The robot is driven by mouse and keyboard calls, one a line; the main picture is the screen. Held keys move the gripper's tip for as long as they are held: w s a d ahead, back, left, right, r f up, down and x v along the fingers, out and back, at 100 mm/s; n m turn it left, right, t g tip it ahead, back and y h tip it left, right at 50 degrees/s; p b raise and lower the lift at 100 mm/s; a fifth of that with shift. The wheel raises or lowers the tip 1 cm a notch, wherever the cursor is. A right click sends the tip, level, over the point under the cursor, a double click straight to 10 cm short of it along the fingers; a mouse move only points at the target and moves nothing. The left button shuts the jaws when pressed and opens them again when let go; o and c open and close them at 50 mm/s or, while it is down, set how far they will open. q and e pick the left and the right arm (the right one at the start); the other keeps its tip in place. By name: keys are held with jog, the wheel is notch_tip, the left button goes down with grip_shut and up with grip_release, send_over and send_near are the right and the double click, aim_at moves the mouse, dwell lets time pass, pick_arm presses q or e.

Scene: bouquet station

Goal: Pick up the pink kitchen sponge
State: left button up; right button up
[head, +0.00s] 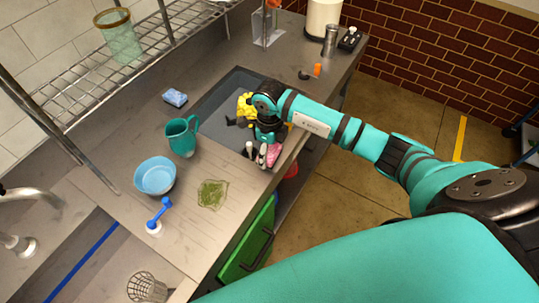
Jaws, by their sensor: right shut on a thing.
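The pink kitchen sponge (272,153) shows as a small pink patch at the front edge of the counter, at the fingers of my right gripper (261,157). My right gripper points down and is shut on the sponge. The gripper and its fingers hide much of the sponge, and I cannot tell whether it is clear of the surface. My left gripper is not in view.
A dark tray (215,108) with a yellow item (244,106) lies beside my right gripper. A blue sponge (175,97), teal pitcher (182,136), blue bowl (155,175) and green mat-like piece (212,194) stand left. A wire shelf (85,90) overhangs the counter's back.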

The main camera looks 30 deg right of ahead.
jog(key=shift+w+r+b, duration=0.1)
jog(key=shift+r+b, duration=0.35)
jog(key=shift+r, duration=0.2)
jog(key=s+a+r+b, duration=0.1)
jog(key=s+a+b, duration=0.1)
jog(key=s, duration=0.6)
jog(key=s+a+r+b, duration=0.1)
jog(key=s+a+b, duration=0.1)
jog(key=s, duration=0.5)
jog(key=shift+s+b, duration=0.35)
jog(key=o, duration=0.4)
jog(key=c, duration=0.5)
